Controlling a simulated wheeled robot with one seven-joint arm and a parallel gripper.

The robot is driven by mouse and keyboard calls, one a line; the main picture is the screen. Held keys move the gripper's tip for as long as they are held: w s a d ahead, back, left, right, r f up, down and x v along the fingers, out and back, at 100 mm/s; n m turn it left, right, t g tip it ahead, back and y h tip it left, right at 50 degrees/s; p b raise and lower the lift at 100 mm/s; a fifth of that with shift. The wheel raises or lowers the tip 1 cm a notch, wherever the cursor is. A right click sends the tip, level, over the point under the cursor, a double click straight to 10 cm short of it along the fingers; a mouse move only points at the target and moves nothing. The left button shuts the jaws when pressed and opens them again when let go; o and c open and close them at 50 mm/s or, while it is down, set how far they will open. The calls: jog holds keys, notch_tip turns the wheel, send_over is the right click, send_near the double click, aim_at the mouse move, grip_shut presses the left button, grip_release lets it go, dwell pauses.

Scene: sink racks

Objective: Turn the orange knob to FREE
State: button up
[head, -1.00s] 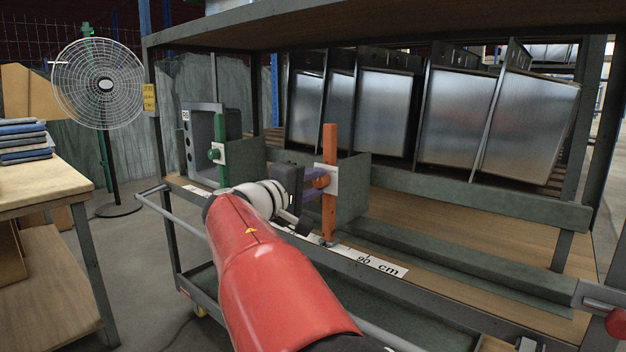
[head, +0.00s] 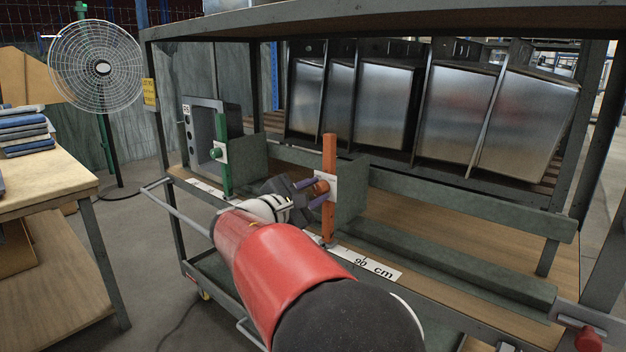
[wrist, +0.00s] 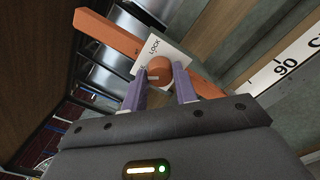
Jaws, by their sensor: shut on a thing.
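The orange knob (head: 321,187) sits on a white plate (head: 333,186) on the upright orange bar (head: 329,160). In the wrist view the round knob (wrist: 160,66) lies between the two purple fingers of my gripper (wrist: 160,72). My gripper is shut on it, and in the head view my gripper (head: 317,193) reaches it from the left, rolled at a slant. The word LOCK shows on the plate (wrist: 168,48) above the knob. A pale mark shows on the knob's lower edge.
A green bar (head: 224,170) with a green knob stands to the left, by a grey frame (head: 201,118). A ruler strip (head: 366,263) runs along the shelf's front edge. Metal sinks (head: 395,105) stand behind. A handrail (head: 180,212) is at the lower left.

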jog(key=shift+n+p, duration=1)
jog(key=shift+n, duration=0.1)
jog(key=o, duration=1)
jog(key=shift+c, duration=0.2)
jog(key=v, duration=0.8)
jog(key=shift+b, duration=0.3)
